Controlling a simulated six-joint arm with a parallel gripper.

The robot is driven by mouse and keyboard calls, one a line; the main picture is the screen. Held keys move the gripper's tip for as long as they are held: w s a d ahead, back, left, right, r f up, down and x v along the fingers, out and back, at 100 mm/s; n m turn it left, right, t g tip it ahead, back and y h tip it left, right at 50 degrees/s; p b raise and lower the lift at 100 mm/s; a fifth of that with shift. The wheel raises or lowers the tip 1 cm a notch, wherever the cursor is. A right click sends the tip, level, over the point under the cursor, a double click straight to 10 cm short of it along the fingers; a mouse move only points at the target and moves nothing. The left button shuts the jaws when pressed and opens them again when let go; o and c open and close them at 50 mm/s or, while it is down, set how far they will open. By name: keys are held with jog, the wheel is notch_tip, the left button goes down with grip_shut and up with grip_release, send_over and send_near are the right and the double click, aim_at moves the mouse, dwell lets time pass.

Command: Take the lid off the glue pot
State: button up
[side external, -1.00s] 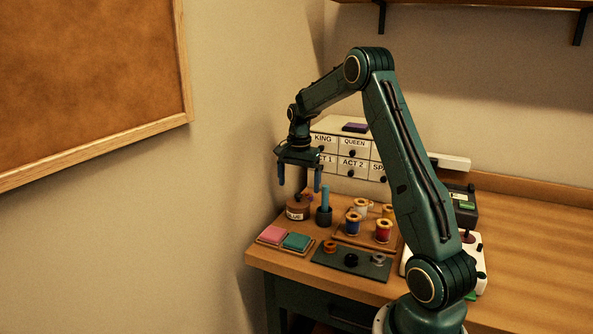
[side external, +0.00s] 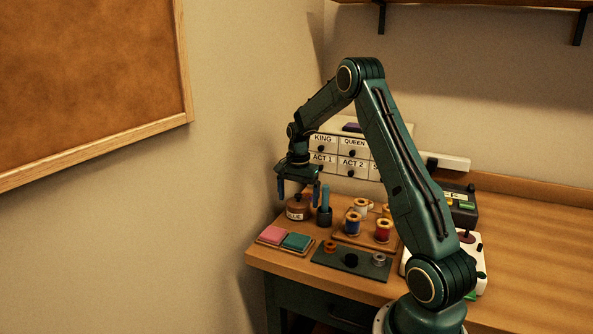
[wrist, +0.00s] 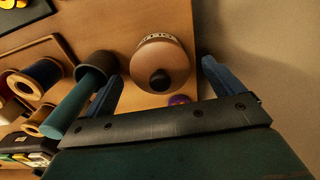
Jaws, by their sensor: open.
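The glue pot (side external: 298,213) is a brown round pot with a "GLUE" label, standing on the table at the back left. Its brown lid (wrist: 161,64) with a dark round knob (wrist: 160,80) sits on top, seen from above in the wrist view. My gripper (side external: 298,196) points down, just above the pot in the side view. In the wrist view its two blue fingers (wrist: 163,80) are apart, with the lid in the gap ahead of them and nothing held.
A dark cup (wrist: 99,64) holding a blue stick (wrist: 70,108) stands close beside the pot, near one finger. Thread spools (side external: 383,231), pink and teal pads (side external: 272,234) and a dark tray (side external: 327,259) are nearby. The wall is close on the left.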

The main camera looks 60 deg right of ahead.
aim_at(298, 194)
jog(key=c, duration=1)
jog(key=shift+c, duration=0.2)
jog(key=shift+r, duration=0.15)
notch_tip(298, 194, up, 20)
jog(key=shift+f, duration=0.1)
jog(key=shift+c, duration=0.2)
